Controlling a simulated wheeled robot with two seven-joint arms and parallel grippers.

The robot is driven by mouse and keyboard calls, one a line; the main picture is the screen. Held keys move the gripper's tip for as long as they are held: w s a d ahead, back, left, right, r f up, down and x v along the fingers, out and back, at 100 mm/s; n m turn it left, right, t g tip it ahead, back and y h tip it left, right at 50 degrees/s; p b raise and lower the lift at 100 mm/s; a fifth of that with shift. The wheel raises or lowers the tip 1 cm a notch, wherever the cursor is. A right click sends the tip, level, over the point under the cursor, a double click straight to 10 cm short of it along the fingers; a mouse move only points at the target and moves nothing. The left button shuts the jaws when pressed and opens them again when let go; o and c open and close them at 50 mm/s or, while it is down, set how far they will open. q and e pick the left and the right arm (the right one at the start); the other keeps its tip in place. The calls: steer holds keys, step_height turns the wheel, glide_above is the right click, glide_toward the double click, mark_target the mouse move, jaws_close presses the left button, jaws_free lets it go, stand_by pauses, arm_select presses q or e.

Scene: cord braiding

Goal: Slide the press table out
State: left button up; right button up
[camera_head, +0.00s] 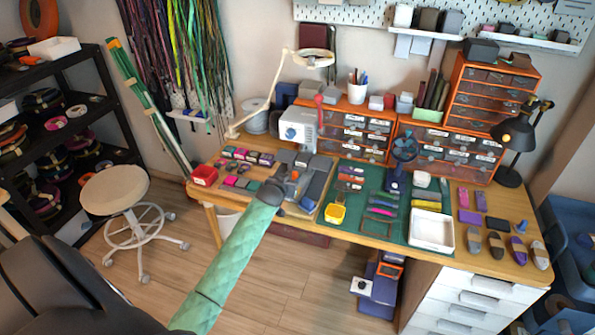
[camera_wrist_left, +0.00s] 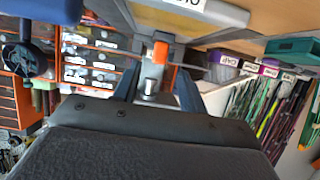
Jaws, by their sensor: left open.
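The press (camera_head: 299,126), a white box with a blue knob, stands at the back of the wooden workbench. Grey plates (camera_head: 318,182) lie in front of it; I take these for the press table, though my gripper and arm cover part of them. My left gripper (camera_head: 291,184) is over these plates, its arm coming in from lower left in a green sleeve. In the left wrist view the gripper (camera_wrist_left: 158,92) is open, with an orange-and-grey piece (camera_wrist_left: 160,53) showing between its fingers. I cannot tell whether they touch it. My right gripper is not in view.
A green cutting mat (camera_head: 384,228) with tools and a white tray (camera_head: 432,231) lies right of the plates. Orange drawer units (camera_head: 355,133) line the back. A stool (camera_head: 114,192) stands left of the bench.

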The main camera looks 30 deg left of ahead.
mark_target(294, 175)
arm_select(q)
steer(key=shift+w+a+r+p, duration=0.15)
steer(key=shift+w+p, duration=0.15)
steer(key=shift+w, duration=0.2)
steer(key=p+x, duration=0.1)
steer(key=x, duration=0.3)
steer(key=shift+w+f, duration=0.15)
steer(key=shift+f, duration=0.05)
steer(key=shift+p+x, duration=0.35)
steer(key=shift+x, duration=0.65)
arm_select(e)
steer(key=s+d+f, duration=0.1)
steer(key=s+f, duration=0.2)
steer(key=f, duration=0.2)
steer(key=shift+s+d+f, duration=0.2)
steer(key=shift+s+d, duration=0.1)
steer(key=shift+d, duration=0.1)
arm_select(q)
steer(key=shift+c, duration=0.2)
